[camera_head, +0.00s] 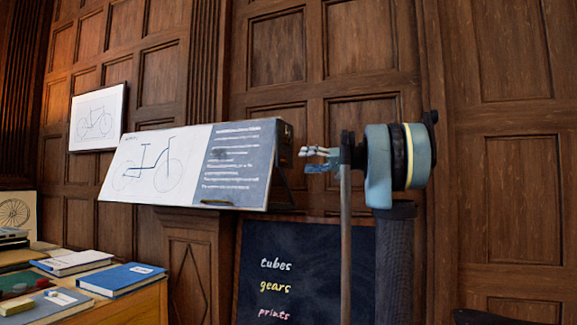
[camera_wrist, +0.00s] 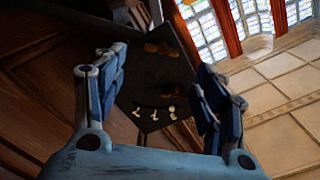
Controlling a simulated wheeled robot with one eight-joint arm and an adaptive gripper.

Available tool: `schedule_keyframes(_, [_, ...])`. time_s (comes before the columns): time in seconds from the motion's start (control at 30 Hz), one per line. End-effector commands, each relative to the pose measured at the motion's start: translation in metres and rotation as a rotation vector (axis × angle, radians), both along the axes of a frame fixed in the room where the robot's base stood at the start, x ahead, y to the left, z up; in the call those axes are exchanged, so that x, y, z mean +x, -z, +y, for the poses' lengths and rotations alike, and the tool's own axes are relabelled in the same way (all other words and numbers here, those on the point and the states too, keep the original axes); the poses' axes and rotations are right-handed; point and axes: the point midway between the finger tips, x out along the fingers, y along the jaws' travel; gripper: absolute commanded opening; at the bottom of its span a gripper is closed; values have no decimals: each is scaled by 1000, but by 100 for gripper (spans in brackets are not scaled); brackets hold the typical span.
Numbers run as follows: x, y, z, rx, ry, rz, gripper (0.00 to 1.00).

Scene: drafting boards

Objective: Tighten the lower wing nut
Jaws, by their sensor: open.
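The tilted drafting board (camera_head: 245,165) carries a bicycle drawing and a dark text panel in the head view. Its dark right end (camera_head: 284,150) faces my gripper (camera_head: 307,160), which is just to the right with a small gap. In the wrist view my gripper (camera_wrist: 160,78) has its two blue fingers wide apart, with nothing between them. Beyond them is a dark panel (camera_wrist: 152,78) with small brass-coloured shapes (camera_wrist: 160,48) near its top; they may be wing nuts, but I cannot tell which is the lower one. Small pale marks (camera_wrist: 155,112) show lower on the panel.
A chalkboard (camera_head: 305,265) reading tubes, gears, prints stands below. A wooden desk (camera_head: 145,305) with a blue book (camera_head: 122,278) is at the lower left. Wood panelling (camera_head: 520,190) closes the back. The wrist view shows open tiled floor (camera_wrist: 275,100) at right.

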Motion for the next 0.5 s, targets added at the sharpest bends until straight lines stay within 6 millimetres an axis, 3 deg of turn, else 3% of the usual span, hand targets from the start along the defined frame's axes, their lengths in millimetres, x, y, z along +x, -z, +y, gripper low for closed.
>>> schedule_keyframes(0.3, [20, 0, 51, 0, -3, 0, 65])
schedule_keyframes(0.5, [29, 0, 72, 0, 0, 0, 65])
